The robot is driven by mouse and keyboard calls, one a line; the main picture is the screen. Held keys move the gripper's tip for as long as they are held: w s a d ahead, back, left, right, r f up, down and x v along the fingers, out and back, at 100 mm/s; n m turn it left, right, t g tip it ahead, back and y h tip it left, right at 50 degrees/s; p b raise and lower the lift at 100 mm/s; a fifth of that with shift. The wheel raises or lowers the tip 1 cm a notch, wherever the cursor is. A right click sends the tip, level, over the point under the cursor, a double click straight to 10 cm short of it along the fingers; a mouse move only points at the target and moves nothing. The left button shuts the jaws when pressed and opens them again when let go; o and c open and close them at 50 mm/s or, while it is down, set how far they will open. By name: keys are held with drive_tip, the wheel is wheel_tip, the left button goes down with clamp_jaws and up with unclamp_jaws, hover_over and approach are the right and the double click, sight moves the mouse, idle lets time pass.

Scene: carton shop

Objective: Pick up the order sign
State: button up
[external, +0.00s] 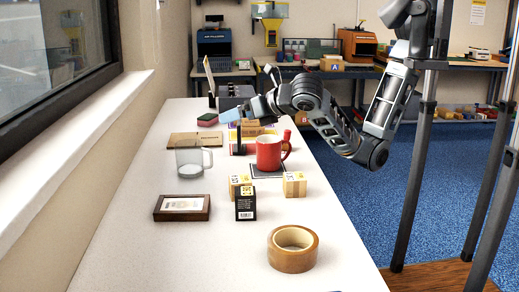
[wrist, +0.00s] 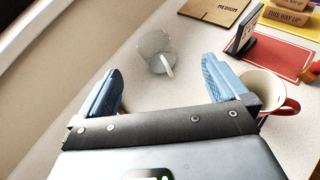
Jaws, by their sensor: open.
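A small dark upright sign (wrist: 243,33), which looks like the order sign, stands on a red mat (wrist: 272,55) at the upper right in the wrist view. Its face is seen at a slant and I cannot read it. In the external view a dark upright edge (external: 238,140) left of the red mug seems to be the same sign, partly hidden. My gripper (wrist: 165,88) is open and empty, its blue fingers wide apart. In the wrist view the sign lies beyond and above the right finger. In the external view my gripper (external: 240,110) hangs above the table near the sign.
A red mug (external: 269,153) stands close by the right finger. A clear glass mug (external: 188,158) stands to the left. Small boxes, a framed picture (external: 182,208) and a tape roll (external: 293,249) lie nearer. Cardboard (wrist: 215,10) and labelled blocks lie behind.

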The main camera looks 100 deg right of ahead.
drive_tip(key=d+f+m+y, duration=0.4)
drive_tip(key=d+m, duration=0.8)
drive_tip(key=d, duration=0.1)
drive_tip(key=s+d+r+m+t+y+p, duration=0.1)
drive_tip(key=s+d+r+m+t+y, duration=0.15)
drive_tip(key=d+m, duration=0.4)
drive_tip(key=s+d+r+m+t+y+p, duration=0.1)
drive_tip(key=s+d+r+m, duration=0.15)
drive_tip(key=d+m, duration=0.4)
drive_tip(key=f, duration=0.4)
drive_tip(key=a+f+m, duration=0.1)
drive_tip(key=f, duration=0.3)
drive_tip(key=f+m, duration=0.1)
drive_tip(key=f, duration=0.3)
drive_tip(key=shift+s+a+f, duration=0.15)
drive_tip(key=shift+s+a, duration=0.25)
drive_tip(key=shift+w+f, duration=0.2)
drive_tip(key=shift+f, duration=0.1)
hover_over(235, 148)
wheel_tip(235, 148, down, 2)
drive_tip(key=shift+d+f+p, duration=0.15)
drive_tip(key=shift+f+p, duration=0.05)
drive_tip(key=shift+p, duration=0.25)
